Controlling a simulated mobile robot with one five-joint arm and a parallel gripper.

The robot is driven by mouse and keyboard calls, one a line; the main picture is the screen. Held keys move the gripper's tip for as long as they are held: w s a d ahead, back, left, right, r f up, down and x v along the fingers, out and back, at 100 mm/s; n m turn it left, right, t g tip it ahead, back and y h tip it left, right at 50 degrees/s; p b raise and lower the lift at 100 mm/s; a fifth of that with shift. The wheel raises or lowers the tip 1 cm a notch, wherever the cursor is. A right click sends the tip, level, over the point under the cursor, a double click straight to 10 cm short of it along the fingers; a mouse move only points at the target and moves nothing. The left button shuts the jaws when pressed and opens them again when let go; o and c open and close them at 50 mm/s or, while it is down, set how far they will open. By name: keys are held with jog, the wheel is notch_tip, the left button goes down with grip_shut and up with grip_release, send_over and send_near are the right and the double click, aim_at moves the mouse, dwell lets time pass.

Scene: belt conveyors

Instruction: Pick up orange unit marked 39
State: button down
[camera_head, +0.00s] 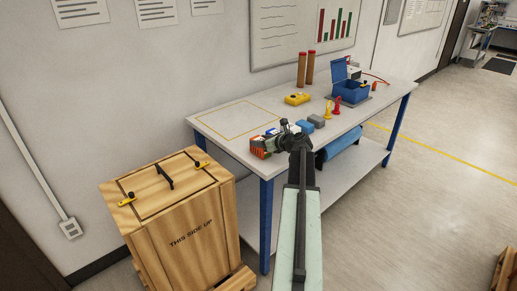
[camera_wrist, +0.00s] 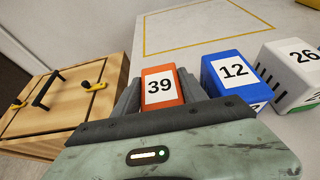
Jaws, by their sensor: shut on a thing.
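The orange unit marked 39 (camera_wrist: 163,88) is between the dark jaws of my gripper (camera_wrist: 160,95) in the wrist view, and my gripper is shut on it. Its 39 label faces the wrist camera. In the head view the orange unit (camera_head: 262,147) shows at the front left edge of the workbench, partly hidden by my gripper (camera_head: 274,141). I cannot tell whether it touches the bench top.
A blue unit marked 12 (camera_wrist: 231,76) stands close to the right, then a white unit marked 26 (camera_wrist: 291,75). The workbench (camera_head: 215,122) also bears a yellow device (camera_head: 297,99) and a blue toolbox (camera_head: 348,88). A wooden crate (camera_head: 180,225) stands left of the bench.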

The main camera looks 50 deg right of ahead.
notch_tip(320, 180, up, 10)
jog(key=p, duration=1)
